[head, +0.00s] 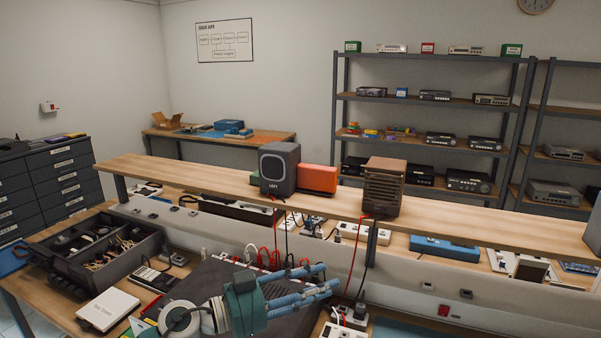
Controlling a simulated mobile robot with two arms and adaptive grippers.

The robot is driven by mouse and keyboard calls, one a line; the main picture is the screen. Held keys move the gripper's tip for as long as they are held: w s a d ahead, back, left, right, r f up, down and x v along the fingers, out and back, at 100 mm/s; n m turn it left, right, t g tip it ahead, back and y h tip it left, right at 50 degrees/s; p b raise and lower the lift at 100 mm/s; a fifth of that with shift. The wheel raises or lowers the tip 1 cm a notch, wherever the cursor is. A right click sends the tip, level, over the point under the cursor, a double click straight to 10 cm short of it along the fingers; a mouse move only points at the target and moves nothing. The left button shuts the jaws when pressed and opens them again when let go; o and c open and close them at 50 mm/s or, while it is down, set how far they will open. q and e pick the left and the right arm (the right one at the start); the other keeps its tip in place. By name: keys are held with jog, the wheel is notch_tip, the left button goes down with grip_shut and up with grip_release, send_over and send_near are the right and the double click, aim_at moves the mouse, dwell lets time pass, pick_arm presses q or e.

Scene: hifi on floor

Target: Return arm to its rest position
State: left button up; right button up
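My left gripper (328,277) is at the bottom centre of the head view. Its arm, with a white part and a dark green part, comes in from the lower left. Its blue fingers point right, with a gap between the tips and nothing seen in it. The gripper is in front of a large dark box-shaped unit (215,283) on the workbench; I cannot tell how high it is above it. My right gripper is not in view.
A raised wooden shelf (450,212) crosses behind the bench, bearing a dark grey speaker (279,168), an orange box (318,178) and a brown slatted box (384,187). An open dark parts tray (95,250), a white booklet (108,309) and cables crowd the left bench.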

pick_arm(q)
jog(key=w+a+r+n+t+y, duration=0.1)
jog(key=a+n+t+y, duration=0.8)
jog(key=a+n+t, duration=0.3)
jog(key=s+a+f+n+g+y, duration=0.5)
jog(key=a+f+y, duration=0.4)
jog(key=f, duration=0.5)
jog(key=s+a+f+g+h, duration=0.15)
jog(key=s+f+g, duration=0.5)
jog(key=s, duration=0.75)
jog(key=s+a+f+g, duration=0.2)
jog(key=s+f+g, duration=0.2)
jog(key=s+f, duration=0.85)
jog(key=s+f+g+b, duration=0.1)
jog(key=s+f, duration=0.2)
jog(key=f, duration=1)
jog(key=s+f+g+b, duration=0.1)
jog(key=s+f+b, duration=0.1)
jog(key=f, duration=1.1)
jog(key=s+a+f+b, duration=0.1)
jog(key=s+a+f, duration=0.1)
jog(key=s+f, duration=1.5)
jog(key=shift+a+f+g+b, duration=0.3)
jog(key=shift+f+g+b, duration=0.15)
jog(key=shift+f, duration=0.35)
